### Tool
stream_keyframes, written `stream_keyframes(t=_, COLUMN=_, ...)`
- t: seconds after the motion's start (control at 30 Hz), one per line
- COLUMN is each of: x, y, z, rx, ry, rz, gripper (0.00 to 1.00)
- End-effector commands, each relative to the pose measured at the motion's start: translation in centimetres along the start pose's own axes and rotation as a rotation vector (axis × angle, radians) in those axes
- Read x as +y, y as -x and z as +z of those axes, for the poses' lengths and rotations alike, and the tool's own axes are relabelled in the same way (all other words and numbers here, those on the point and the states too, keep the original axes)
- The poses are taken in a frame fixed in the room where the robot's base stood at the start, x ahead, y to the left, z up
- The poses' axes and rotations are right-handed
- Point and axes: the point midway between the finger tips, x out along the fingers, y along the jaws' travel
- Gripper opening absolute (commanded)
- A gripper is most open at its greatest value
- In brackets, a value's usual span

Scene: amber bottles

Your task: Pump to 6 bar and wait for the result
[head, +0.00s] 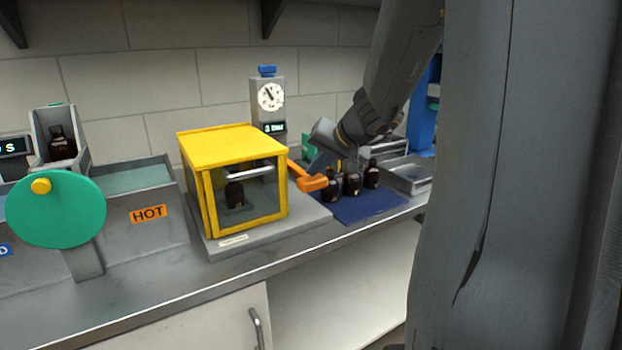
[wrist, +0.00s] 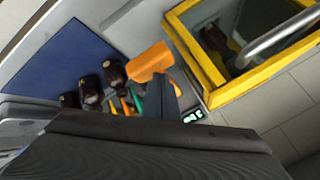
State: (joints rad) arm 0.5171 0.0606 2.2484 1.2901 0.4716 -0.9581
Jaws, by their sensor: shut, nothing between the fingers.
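The yellow-framed test chamber (head: 220,143) is closed, with a dark bottle (head: 234,195) behind its clear front. A pressure gauge (head: 270,97) with a white dial stands behind it. Below the dial is a small lit display (head: 274,127), too small to read surely. An orange pump handle (head: 313,183) sticks out at the chamber's right side. My gripper (head: 319,166) is shut and empty just above and beside this handle; I cannot tell whether they touch. The wrist view shows the orange handle (wrist: 150,62) close to a dark fingertip. My own wrist hides part of the area.
Several dark bottles (head: 352,184) stand on a blue mat (head: 372,207) right of the chamber. A metal tray (head: 408,176) lies beyond. The counter's front strip is clear.

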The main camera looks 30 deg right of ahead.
Motion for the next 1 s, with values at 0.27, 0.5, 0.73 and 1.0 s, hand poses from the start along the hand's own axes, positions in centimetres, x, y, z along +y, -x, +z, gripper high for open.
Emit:
stream_keyframes(t=0.27, x=0.15, y=-0.21, z=0.15, rx=0.0, ry=0.0, rz=0.0, gripper=0.0)
stream_keyframes(t=0.5, x=0.25, y=-0.35, z=0.25, rx=0.0, ry=0.0, rz=0.0, gripper=0.0)
stream_keyframes(t=0.73, x=0.35, y=-0.49, z=0.36, rx=0.0, ry=0.0, rz=0.0, gripper=0.0)
stream_keyframes(t=1.0, x=0.47, y=-0.65, z=0.47, rx=0.0, ry=0.0, rz=0.0, gripper=0.0)
